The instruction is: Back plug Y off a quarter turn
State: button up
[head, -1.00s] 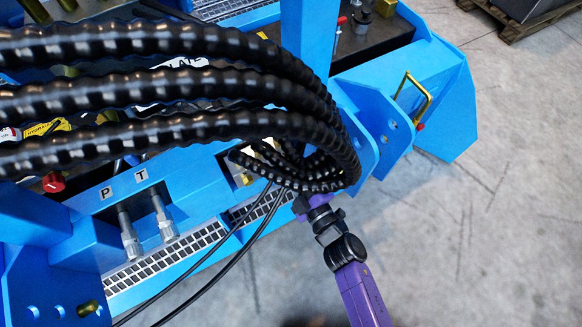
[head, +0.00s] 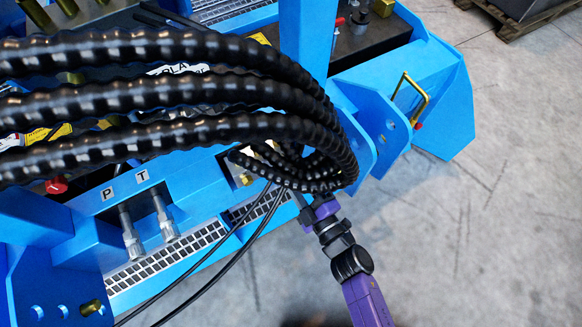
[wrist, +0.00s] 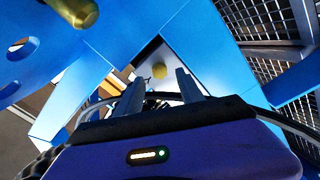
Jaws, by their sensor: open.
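A small round brass plug (wrist: 158,71) shows in the wrist view on a pale plate inside a blue recess. A dark mark beside it is too small to read, so I cannot confirm that it is plug Y. My gripper (wrist: 160,88) is open, its two grey fingers pointing toward the plate. The plug appears just beyond and between the fingertips, apart from them. In the head view my purple wrist (head: 322,212) is below the hose bundle, and the fingertips are mostly hidden.
Thick black ribbed hoses (head: 190,135) arch over the work area. Two thin black cables (head: 245,240) run beside my wrist. Blue frame plates (head: 445,110) stand to the right. Fittings marked P and T (head: 168,222) are at left. Grey floor (head: 490,230) is clear at right.

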jog(key=shift+p+v, duration=0.35)
jog(key=shift+v, duration=1.9)
jog(key=s+d+r+m+t+h, duration=0.2)
jog(key=d+r+m+h, duration=0.1)
jog(key=d+r+m, duration=0.4)
jog(key=s+d+r+m+g+h, duration=0.1)
jog(key=s+d+r+m+h, duration=0.45)
jog(key=s, duration=0.55)
jog(key=s+d+r+m+g+h, duration=0.1)
jog(key=s+d+r+m+h, duration=0.1)
jog(key=s+d+r+m, duration=0.75)
jog(key=s+a+r+n+p, duration=0.1)
jog(key=a+r+p, duration=0.1)
jog(key=r+p, duration=0.9)
jog(key=s+a+r+n+p, duration=0.1)
jog(key=r+n+p, duration=0.1)
jog(key=r+p, duration=0.9)
jog(key=shift+s+a+p, duration=0.2)
jog(key=shift+a+p, duration=0.2)
jog(key=shift+p, duration=0.8)
jog(key=shift+y, duration=0.25)
